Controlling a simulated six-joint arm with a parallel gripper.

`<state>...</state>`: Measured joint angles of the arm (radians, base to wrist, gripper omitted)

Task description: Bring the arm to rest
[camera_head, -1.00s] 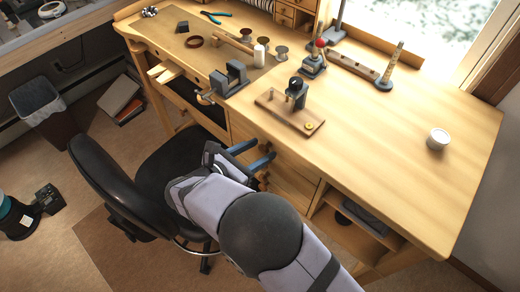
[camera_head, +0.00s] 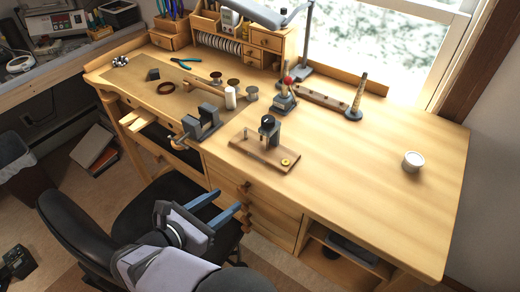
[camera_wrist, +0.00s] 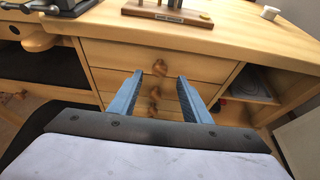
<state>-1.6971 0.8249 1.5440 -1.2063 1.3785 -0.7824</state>
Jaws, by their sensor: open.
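My gripper (camera_head: 222,205) is open and empty, its two blue fingers apart. In the head view it is in front of the workbench (camera_head: 390,205), below the level of its top and above the black chair (camera_head: 90,235). In the wrist view my gripper (camera_wrist: 158,92) points at the wooden drawers (camera_wrist: 120,56) under the bench top, with the round drawer knobs seen between the fingers. I cannot tell the exact gap to the drawer fronts.
On the bench stand a grey vise (camera_head: 203,123), a wooden board with a small press (camera_head: 265,155) and a white cup (camera_head: 413,161). The right part of the bench top is mostly clear. An open shelf (camera_head: 345,250) is under it.

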